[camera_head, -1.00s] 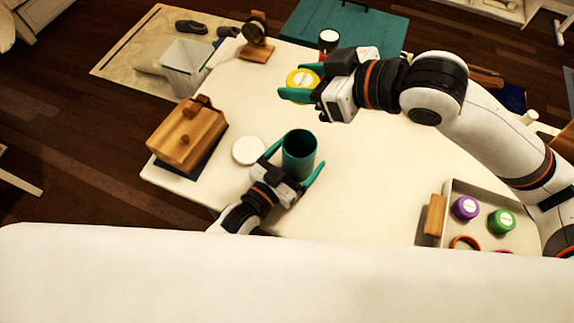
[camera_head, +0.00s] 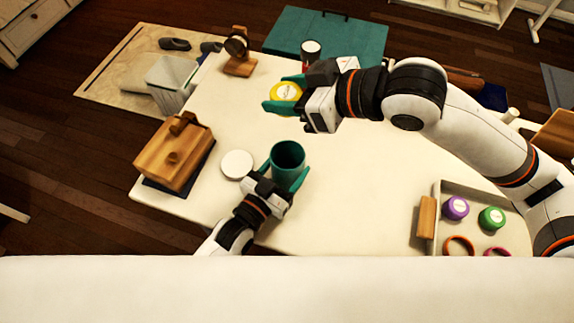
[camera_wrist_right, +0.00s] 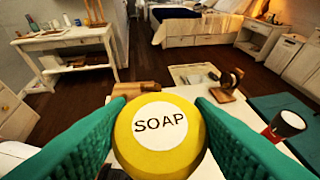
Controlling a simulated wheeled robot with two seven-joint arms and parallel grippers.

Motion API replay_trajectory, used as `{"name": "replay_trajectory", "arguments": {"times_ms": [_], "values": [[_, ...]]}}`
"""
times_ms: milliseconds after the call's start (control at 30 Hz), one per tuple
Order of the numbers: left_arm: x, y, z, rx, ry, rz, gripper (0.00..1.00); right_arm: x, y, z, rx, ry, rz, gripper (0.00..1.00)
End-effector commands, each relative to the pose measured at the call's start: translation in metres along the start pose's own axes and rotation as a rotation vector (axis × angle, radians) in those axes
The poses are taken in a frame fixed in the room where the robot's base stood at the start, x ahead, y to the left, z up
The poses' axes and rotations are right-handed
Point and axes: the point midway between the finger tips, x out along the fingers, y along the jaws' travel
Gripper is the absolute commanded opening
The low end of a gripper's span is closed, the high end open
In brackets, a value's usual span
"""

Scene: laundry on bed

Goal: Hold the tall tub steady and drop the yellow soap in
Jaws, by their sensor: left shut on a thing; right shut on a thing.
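The tall teal tub (camera_head: 287,157) stands on the white table, its open mouth facing up. My left gripper (camera_head: 281,181) is shut around the tub, with green fingers on its sides. The round yellow soap (camera_head: 287,91) is held in my right gripper (camera_head: 284,96), beyond the tub and above the table. In the right wrist view the yellow soap (camera_wrist_right: 160,140), labelled SOAP, sits between both green fingers (camera_wrist_right: 158,135). The inside of the tub looks dark and its bottom cannot be made out.
A white round lid (camera_head: 237,165) lies left of the tub. A wooden box (camera_head: 173,157) stands at the table's left edge. A tray (camera_head: 478,207) at right holds purple and green tubs and rings.

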Motion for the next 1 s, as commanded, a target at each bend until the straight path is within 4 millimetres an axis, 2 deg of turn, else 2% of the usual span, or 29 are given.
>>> {"name": "replay_trajectory", "arguments": {"times_ms": [267, 1000], "values": [[0.0, 0.0, 0.0, 0.0, 0.0, 0.0, 0.42, 0.001, 0.0, -0.002, 0.001, 0.0, 0.0, 0.24], [0.0, 0.0, 0.0, 0.0, 0.0, 0.0, 0.42, 0.025, 0.0, -0.047, 0.002, 0.001, 0.001, 0.24]]}}
